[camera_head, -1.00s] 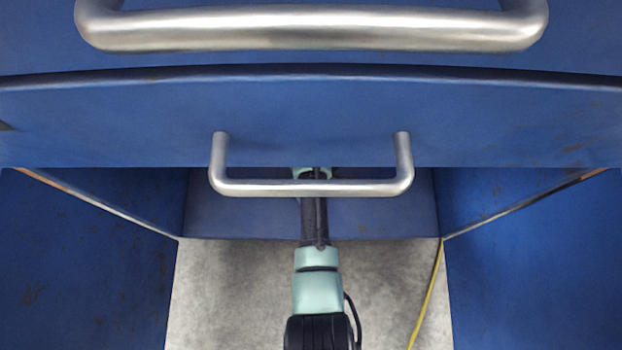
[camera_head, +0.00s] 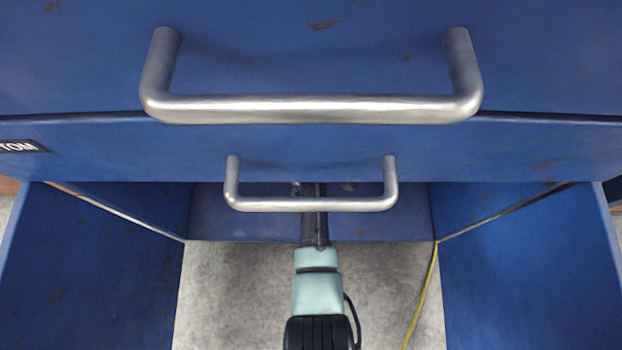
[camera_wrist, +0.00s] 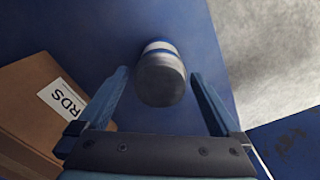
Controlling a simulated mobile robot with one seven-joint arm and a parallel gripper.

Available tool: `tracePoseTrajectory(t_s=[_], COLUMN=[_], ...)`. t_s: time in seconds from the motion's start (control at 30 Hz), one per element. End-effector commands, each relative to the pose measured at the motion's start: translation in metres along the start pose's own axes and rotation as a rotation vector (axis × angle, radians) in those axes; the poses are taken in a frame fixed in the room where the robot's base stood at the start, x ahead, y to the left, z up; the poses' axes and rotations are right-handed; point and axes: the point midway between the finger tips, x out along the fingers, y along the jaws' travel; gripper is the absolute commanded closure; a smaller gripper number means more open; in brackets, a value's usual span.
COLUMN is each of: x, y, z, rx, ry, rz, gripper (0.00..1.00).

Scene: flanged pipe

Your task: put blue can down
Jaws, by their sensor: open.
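The can (camera_wrist: 161,75), grey with blue and white bands, stands on a blue surface (camera_wrist: 100,25) in the wrist view. My gripper (camera_wrist: 160,88) is open, with one finger on each side of the can and a visible gap to each. In the head view the can and the gripper's fingers are hidden behind the blue drawer fronts.
A brown cardboard box (camera_wrist: 40,110) with a white label ending in "RDS" lies left of my gripper. In the head view, two blue fronts with metal handles (camera_head: 310,108) (camera_head: 310,204) hang over my arm. A yellow cable (camera_head: 422,295) crosses the grey floor (camera_head: 240,290).

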Motion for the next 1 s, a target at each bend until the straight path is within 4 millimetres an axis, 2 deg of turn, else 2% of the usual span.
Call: tracePoseTrajectory(t_s=[0.03,0.1,0.4,0.57,1.0], x=[-0.018,-0.031,-0.067,-0.073,-0.072], y=[0.000,0.000,0.000,0.000,0.000], z=[0.000,0.000,0.000,0.000,0.000], rx=[0.000,0.000,0.000,0.000,0.000], ry=[0.000,0.000,-0.001,0.000,-0.001], rz=[0.001,0.000,0.000,0.000,0.000], gripper=[0.00,0.00,0.00,0.00,0.00])
